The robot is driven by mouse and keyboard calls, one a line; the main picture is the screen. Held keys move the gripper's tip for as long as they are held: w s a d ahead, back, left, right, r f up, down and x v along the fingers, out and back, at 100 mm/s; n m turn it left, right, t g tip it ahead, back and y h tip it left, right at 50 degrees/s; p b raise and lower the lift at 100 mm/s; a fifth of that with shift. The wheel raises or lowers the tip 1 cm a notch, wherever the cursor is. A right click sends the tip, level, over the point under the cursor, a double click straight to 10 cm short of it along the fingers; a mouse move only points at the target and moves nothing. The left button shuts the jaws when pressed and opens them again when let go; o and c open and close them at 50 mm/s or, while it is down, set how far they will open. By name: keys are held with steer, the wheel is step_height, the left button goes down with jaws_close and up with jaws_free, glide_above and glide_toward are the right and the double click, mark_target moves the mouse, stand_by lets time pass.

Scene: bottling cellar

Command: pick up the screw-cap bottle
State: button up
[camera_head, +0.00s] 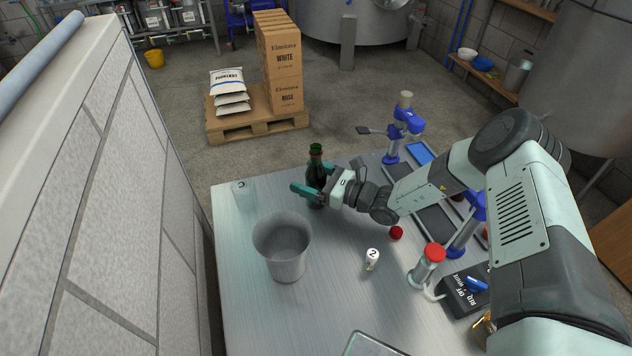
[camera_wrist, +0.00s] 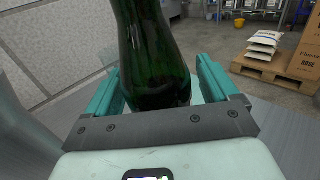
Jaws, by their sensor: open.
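A dark green bottle (camera_head: 316,155) stands upright near the far side of the metal table (camera_head: 240,300). My gripper (camera_head: 303,192) is at the bottle's lower part, with its teal fingers low over the table. In the wrist view the bottle (camera_wrist: 153,55) is between the two open fingers (camera_wrist: 160,90). A gap shows beside the right finger; contact on the left cannot be told. The bottle's cap does not show clearly, and its top is cut off in the wrist view.
A grey bucket (camera_head: 283,262) stands in front of the bottle. A white piece marked 2 (camera_head: 371,260), a red ball (camera_head: 396,232) and a red-topped cylinder (camera_head: 428,262) are to the right. A pale cube (camera_head: 240,188) is at the left. Blue stands (camera_head: 402,125) rise behind my arm.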

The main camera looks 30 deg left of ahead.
steer(key=c, duration=1.4)
steer(key=shift+o, duration=0.2)
steer(key=shift+r, duration=0.15)
